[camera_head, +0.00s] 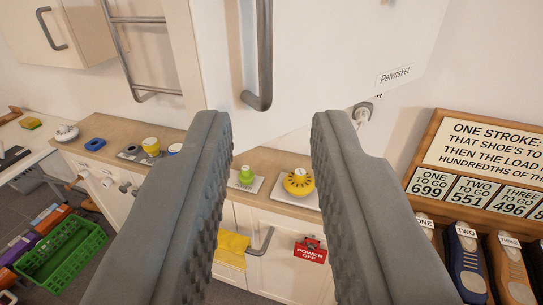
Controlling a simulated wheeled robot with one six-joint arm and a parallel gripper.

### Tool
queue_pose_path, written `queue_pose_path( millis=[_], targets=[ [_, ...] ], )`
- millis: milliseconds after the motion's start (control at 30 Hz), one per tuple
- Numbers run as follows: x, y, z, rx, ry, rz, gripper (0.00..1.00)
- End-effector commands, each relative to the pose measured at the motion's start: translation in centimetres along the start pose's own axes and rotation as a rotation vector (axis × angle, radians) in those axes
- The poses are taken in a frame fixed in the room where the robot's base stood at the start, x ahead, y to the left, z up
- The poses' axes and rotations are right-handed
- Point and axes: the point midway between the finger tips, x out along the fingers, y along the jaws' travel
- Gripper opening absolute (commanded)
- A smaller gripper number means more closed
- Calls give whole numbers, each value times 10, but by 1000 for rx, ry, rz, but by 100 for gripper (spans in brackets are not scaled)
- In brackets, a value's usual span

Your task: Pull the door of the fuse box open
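A white wall cabinet door (330,60) with a vertical grey bar handle (264,60) fills the upper middle. The handle's lower end shows between and above the fingertips, with no visible contact.
Below runs a counter (270,163) with a green knob (246,175) and a yellow dial (299,182). A red "POWER OFF" tag (310,251) and yellow cloth (232,247) hang beneath. A shoe board (470,190) stands right; another wall cabinet (85,30), a grey rack (135,50) and a green crate (62,255) are left.

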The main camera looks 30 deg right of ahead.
Motion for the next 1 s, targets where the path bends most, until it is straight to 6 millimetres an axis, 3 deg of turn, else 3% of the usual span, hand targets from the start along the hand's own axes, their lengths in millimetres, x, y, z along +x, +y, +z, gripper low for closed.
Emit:
queue_pose_path(
  millis=[233, 600, 667, 767, 1000],
  targets=[
    [-25, 0, 0, 0, 0, 0, 25],
    [-30, 0, 0, 0, -1, 1, 25],
    [-29, 0, 0, -1, -1, 1, 17],
    [-24, -1, 2, -23, -17, 10, 0],
    [24, -7, 22, -289, -185, 129, 0]
  ],
)
